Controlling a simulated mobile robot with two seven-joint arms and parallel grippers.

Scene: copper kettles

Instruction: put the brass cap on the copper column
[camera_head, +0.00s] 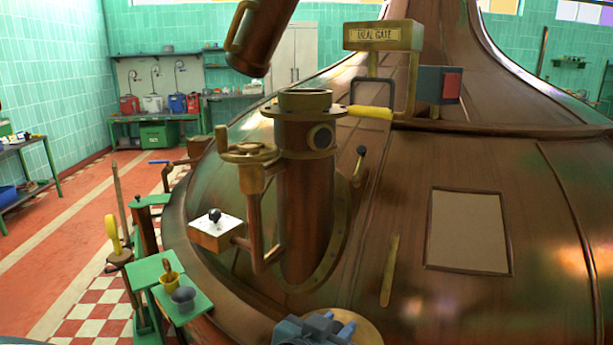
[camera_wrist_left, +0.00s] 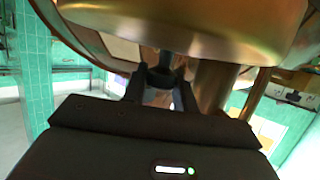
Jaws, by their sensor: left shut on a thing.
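The copper column (camera_head: 303,205) stands upright on the kettle in the head view. Its top end (camera_head: 305,98) is a brass-coloured collar with nothing on it. My left gripper (camera_head: 322,328) is at the bottom edge of the head view, nearer than the column and well below its top. A round tan disc (camera_head: 362,330), which looks like the brass cap, shows beside it, partly hidden and cut off. In the left wrist view, the brass cap (camera_wrist_left: 190,25) fills the top, close to the shut left fingers (camera_wrist_left: 165,80). The exact grip is hard to see. My right gripper is out of view.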

